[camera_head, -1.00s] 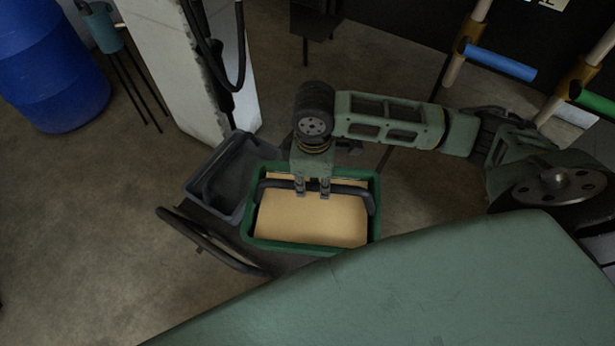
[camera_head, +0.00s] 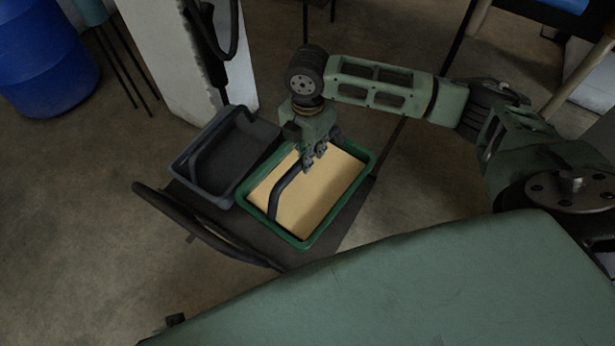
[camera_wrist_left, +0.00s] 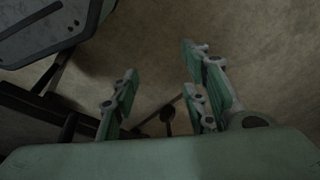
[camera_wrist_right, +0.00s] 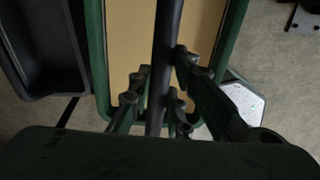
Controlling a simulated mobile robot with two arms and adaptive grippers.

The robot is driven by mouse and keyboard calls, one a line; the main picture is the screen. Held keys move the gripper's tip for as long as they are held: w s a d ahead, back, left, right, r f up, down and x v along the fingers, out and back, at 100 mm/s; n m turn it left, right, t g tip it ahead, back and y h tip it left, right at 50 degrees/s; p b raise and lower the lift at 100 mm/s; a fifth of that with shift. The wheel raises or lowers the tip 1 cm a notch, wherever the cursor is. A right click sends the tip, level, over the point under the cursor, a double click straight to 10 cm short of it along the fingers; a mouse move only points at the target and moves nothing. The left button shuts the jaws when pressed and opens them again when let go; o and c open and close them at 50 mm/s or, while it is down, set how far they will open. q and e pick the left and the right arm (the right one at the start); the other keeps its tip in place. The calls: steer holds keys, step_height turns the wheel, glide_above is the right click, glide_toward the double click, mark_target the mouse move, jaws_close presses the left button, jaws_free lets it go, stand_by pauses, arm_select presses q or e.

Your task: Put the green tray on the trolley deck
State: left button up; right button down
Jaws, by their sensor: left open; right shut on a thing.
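The green tray (camera_head: 323,233) has a tan inside and a dark handle bar (camera_head: 286,190) across it. It appears over the dark trolley deck (camera_head: 347,217), beside a grey tray; I cannot tell whether it touches the deck. My right gripper (camera_head: 310,160) is shut on the handle at its far end. In the right wrist view the handle runs between the fingers (camera_wrist_right: 156,105), with the green rim (camera_wrist_right: 97,50) around the tan inside. My left gripper (camera_wrist_left: 165,100) is open and empty above the floor in the left wrist view; the head view does not show it.
A grey tray (camera_head: 186,178) with its own handle stands on the deck's left part. The trolley's dark push bar (camera_head: 200,232) curves along the near left. A white pillar (camera_head: 172,60) and a blue barrel (camera_head: 45,60) stand behind. Open floor lies left.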

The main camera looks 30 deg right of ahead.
steer(key=shift+w+d+f+n+b, duration=0.1)
steer(key=shift+w+f+n+b, duration=0.25)
steer(key=shift+w+n, duration=0.15)
steer(key=shift+f, duration=0.5)
arm_select(q)
steer(key=w+b+v, duration=0.2)
steer(key=v, duration=0.7)
steer(key=shift+w+r+t+b, duration=0.3)
steer(key=shift+w+r+b, duration=0.15)
steer(key=shift+r, duration=0.2)
arm_select(e)
step_height(320, 180, down, 9)
steer(key=c, duration=2.1)
jaws_free()
steer(key=shift+s+f, duration=0.1)
steer(key=shift+f, duration=0.15)
steer(key=o, duration=0.5)
steer(key=shift+r, duration=0.1)
steer(key=shift+c, duration=0.2)
